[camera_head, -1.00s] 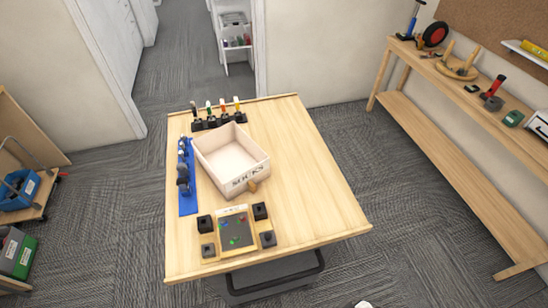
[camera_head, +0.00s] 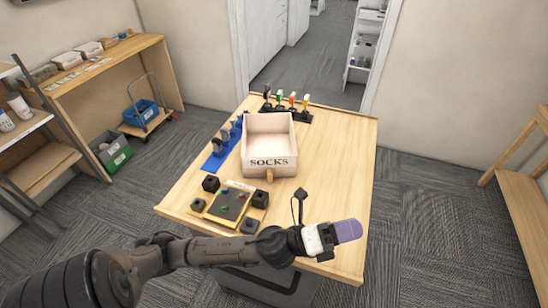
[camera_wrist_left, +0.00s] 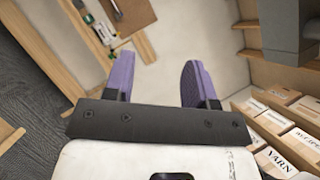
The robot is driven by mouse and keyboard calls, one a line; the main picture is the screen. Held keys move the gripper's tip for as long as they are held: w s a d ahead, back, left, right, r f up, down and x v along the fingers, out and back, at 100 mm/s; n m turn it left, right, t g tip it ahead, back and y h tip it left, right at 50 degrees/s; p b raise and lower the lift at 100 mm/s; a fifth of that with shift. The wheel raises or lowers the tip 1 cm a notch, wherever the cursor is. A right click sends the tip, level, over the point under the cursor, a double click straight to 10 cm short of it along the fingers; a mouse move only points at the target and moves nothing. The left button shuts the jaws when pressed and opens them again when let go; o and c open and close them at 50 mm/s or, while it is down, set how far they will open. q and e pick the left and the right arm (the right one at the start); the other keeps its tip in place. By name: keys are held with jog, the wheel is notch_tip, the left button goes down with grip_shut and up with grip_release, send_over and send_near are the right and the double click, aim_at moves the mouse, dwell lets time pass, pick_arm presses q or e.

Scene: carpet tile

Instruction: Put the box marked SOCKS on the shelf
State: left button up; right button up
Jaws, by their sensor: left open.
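The SOCKS box (camera_head: 255,163) is an open, pale wooden box with a round wooden knob on its front. It sits upright on the wooden table, its lettered front facing me, and looks empty. My left gripper (camera_head: 348,231), with purple fingers, is above the table's near right part, in front and to the right of the box, not touching it. In the left wrist view my left gripper (camera_wrist_left: 157,65) is open with nothing between its fingers. Several labelled boxes, one marked YARN (camera_wrist_left: 279,158), stand in a row there. My right gripper is not in view.
On the table (camera_head: 340,140) are a blue tool strip (camera_head: 215,160), a rack of coloured-handled tools (camera_head: 287,110) and a small board with dark blocks (camera_head: 228,203). Wooden shelving (camera_head: 50,162) stands at left, a bench (camera_head: 530,200) at right. The table's right side is clear.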

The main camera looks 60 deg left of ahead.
pick_arm(q)
jog(key=d+f+m+g+h+b, duration=0.3)
jog(key=m+g+h, duration=0.5)
jog(key=m, duration=0.8)
jog(key=m+g+y+b, duration=0.9)
jog(key=m+y, duration=0.5)
jog(key=y, duration=0.8)
send_near(270, 180)
jog(key=b+x, duration=0.1)
jog(key=x, duration=0.2)
jog(key=shift+w+f, duration=0.1)
jog(key=shift+f, duration=0.15)
jog(key=shift+w+a+f, duration=0.15)
jog(key=shift+a+f, duration=0.1)
jog(key=shift+f, duration=0.4)
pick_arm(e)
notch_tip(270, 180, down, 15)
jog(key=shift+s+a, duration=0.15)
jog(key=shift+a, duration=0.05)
